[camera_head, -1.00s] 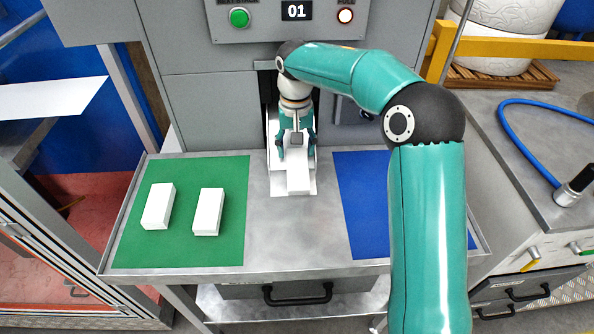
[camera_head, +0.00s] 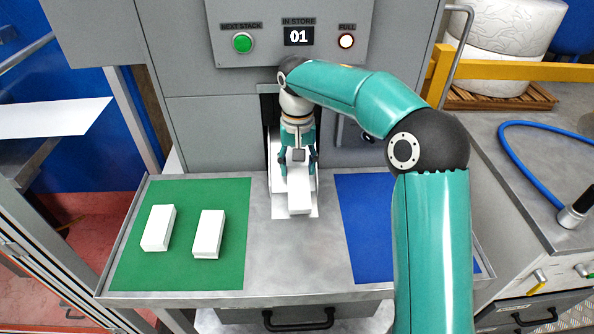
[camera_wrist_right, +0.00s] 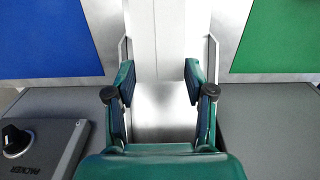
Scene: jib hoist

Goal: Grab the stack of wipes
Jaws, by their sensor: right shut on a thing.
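A white stack of wipes (camera_head: 299,196) lies in a pale chute (camera_head: 311,212) at the front of the grey machine, its near end showing in the head view. My right gripper (camera_head: 298,168) points down over it, its teal fingers on either side. It is shut on the stack. In the right wrist view my right gripper (camera_wrist_right: 159,84) has one dark-padded finger at each side of a pale surface. The part of the stack behind the gripper is hidden. My left gripper is out of view.
Two white blocks (camera_head: 158,228) (camera_head: 208,234) stand on the green mat (camera_head: 180,268) at the left of the metal table. The blue mat (camera_head: 362,228) at the right looks empty, partly covered by my right arm.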

